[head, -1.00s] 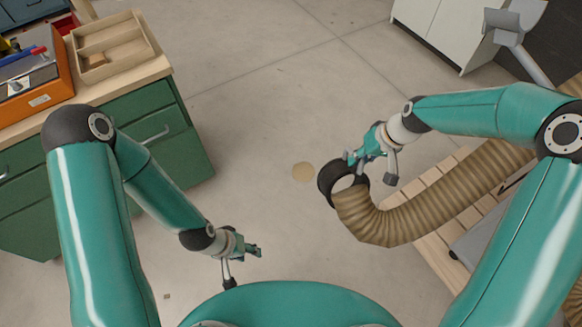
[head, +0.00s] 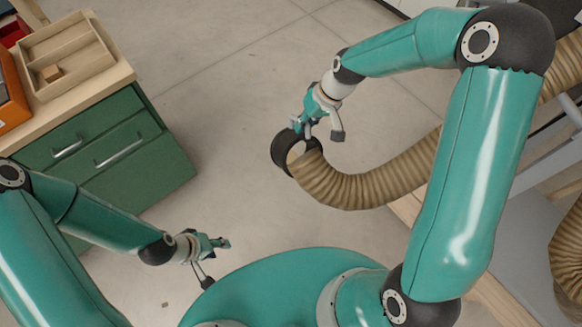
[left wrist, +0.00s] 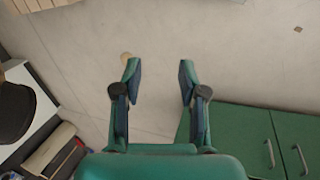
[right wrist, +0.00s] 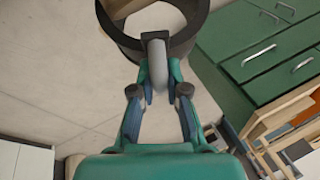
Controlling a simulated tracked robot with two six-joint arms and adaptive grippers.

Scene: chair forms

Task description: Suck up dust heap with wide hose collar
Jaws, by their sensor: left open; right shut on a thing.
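The wide hose collar (head: 283,153), a black ring on the end of a ribbed tan hose (head: 365,188), hangs tilted in the middle of the head view. My right gripper (head: 304,122) is shut on the collar's grey tab, which shows in the right wrist view (right wrist: 157,62) below the black ring (right wrist: 122,38). The dust heap is not seen in the head view. A small tan patch (left wrist: 126,57) on the floor, partly behind a finger in the left wrist view, looks like it. My left gripper (head: 220,244) is open and empty over the floor.
A green drawer cabinet (head: 125,160) with a wooden tray (head: 70,50) on top stands at the left. The hose runs right past wooden slats (head: 407,208). The grey floor between is clear.

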